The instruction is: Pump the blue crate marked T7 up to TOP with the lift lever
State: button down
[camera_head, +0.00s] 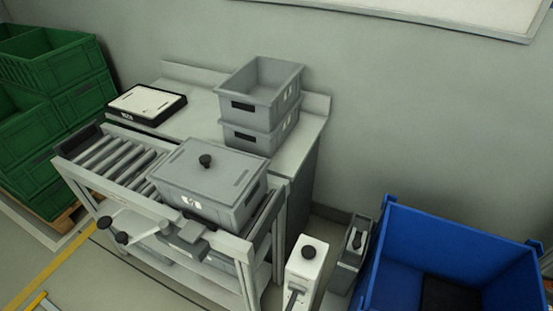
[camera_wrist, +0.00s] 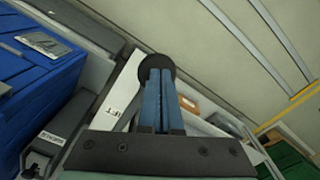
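In the wrist view my gripper (camera_wrist: 164,72) shows its two blue fingers close together, with only a thin dark line between them. Their tips overlap a round black knob (camera_wrist: 148,64) at the end of a dark lever; whether they touch it is hidden. Behind is a white panel with lettering partly readable as "LIFT" (camera_wrist: 116,103). A blue crate (camera_wrist: 40,75) with a pale plate fills the upper left. In the head view the blue crate (camera_head: 455,252) stands at the right, beside a white post (camera_head: 309,270). No T7 mark is readable. My gripper is not clearly visible there.
A roller conveyor (camera_head: 112,157) carries a lidded grey tote (camera_head: 212,175). Two stacked grey totes (camera_head: 262,95) and a flat scale (camera_head: 147,103) sit behind. Green crates (camera_head: 70,105) are at far left.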

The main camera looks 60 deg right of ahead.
jog(key=shift+s+a+f, duration=0.1)
jog(key=shift+f+b, duration=0.45)
jog(key=shift+f, duration=0.15)
notch_tip(320, 180, up, 11)
jog(key=d+p, duration=0.1)
jog(key=p, duration=0.9)
jog(key=shift+d+p, duration=0.15)
jog(key=shift+p, duration=0.2)
jog(key=shift+f, duration=0.15)
jog(key=shift+a+f+b, duration=0.15)
jog(key=shift+f+b, duration=0.45)
jog(key=shift+f, duration=0.2)
jog(key=shift+a+f+b, duration=0.1)
jog(key=shift+f+b, duration=0.5)
jog(key=shift+f, duration=0.2)
